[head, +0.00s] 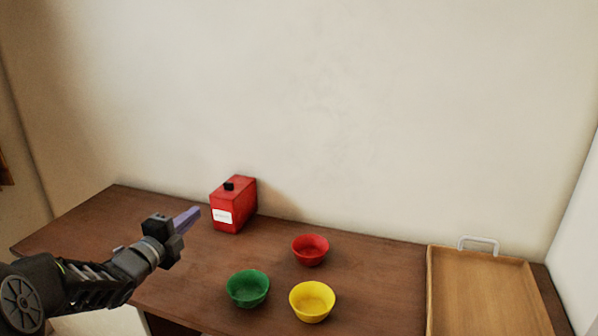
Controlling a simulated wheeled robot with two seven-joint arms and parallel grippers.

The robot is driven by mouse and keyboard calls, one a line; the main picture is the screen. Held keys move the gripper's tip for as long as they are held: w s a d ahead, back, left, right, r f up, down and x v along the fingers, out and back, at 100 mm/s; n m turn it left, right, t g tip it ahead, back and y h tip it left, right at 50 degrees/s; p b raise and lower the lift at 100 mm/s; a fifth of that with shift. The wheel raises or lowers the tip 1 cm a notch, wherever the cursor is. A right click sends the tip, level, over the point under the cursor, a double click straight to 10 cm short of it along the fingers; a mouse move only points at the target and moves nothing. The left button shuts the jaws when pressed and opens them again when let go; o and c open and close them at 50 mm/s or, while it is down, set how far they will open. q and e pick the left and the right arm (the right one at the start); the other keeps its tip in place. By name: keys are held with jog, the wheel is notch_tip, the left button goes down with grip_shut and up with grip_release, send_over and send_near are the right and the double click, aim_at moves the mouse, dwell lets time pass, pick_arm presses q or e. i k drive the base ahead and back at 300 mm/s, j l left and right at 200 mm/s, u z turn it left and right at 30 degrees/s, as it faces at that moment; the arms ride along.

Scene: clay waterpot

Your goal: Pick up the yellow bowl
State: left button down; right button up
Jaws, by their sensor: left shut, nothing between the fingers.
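The yellow bowl (312,302) stands upright and empty near the front edge of the brown table, right of the green bowl. My left gripper (190,217) is shut and empty. Its purple fingers point right and away from me, in front of the red box. It is left of the yellow bowl and apart from it. My right gripper is not in view.
A green bowl (247,289) and a red bowl (310,250) stand close to the yellow one. A red box (233,205) with a black cap stands near the wall. A wooden tray (481,258) with a pale handle lies at the right. The wooden table (385,270) is bare between the bowls and the tray.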

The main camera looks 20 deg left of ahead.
aim_at(311, 301)
jog(key=k, duration=1)
